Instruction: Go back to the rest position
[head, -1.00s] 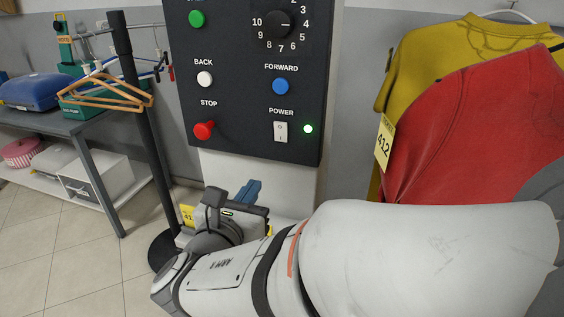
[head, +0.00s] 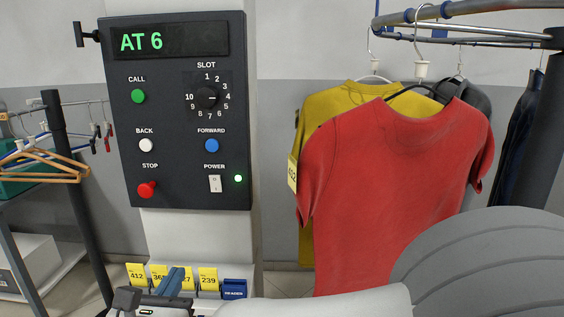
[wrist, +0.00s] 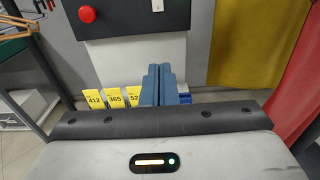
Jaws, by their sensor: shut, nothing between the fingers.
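My gripper (wrist: 157,86) shows in the wrist view with its two blue fingers together and nothing between them. In the head view my gripper (head: 174,281) is at the bottom, low in front of the control panel's post and partly over the yellow number tags (head: 208,279). The tags also show in the wrist view (wrist: 115,98), beyond and to the left of the fingers. I cannot tell whether the fingers touch any tag. My forearm crosses the bottom right of the head view.
The control panel (head: 175,110) reads AT 6, with its power light green. A red shirt (head: 385,190) and a yellow shirt (head: 308,130) hang from a rail (head: 470,32) on the right. A dark stand with wooden hangers (head: 45,166) is on the left.

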